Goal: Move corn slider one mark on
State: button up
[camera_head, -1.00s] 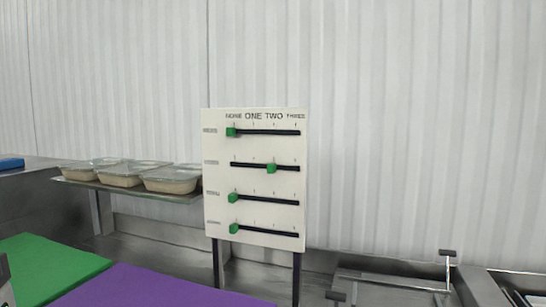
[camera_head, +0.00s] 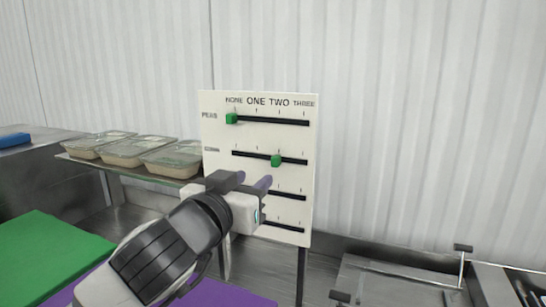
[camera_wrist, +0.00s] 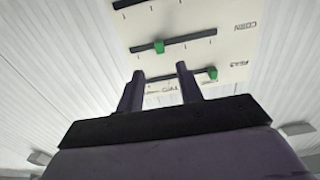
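A white board (camera_head: 260,138) with several slotted rows stands behind the bench, marked NONE, ONE, TWO and THREE along its top. The corn slider (camera_head: 277,161) is a green knob on the second row from the top, at about the TWO mark. It also shows in the wrist view (camera_wrist: 158,46), where the board appears upside down and the CORN label is readable. My gripper (camera_head: 264,197) is in front of the lower rows, below the corn slider in the head view. Its two purple fingers (camera_wrist: 160,70) are apart and empty. The lower knobs are hidden behind my arm.
The peas slider (camera_head: 231,118), a green knob, is at NONE on the top row. Lidded containers (camera_head: 173,160) stand on a shelf left of the board. Green (camera_head: 40,250) and purple (camera_head: 225,295) surfaces lie in front.

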aim_at(274, 162)
jog(key=p+x, duration=0.3)
jog(key=x, duration=0.7)
jog(key=shift+d+r, duration=0.1)
grip_shut()
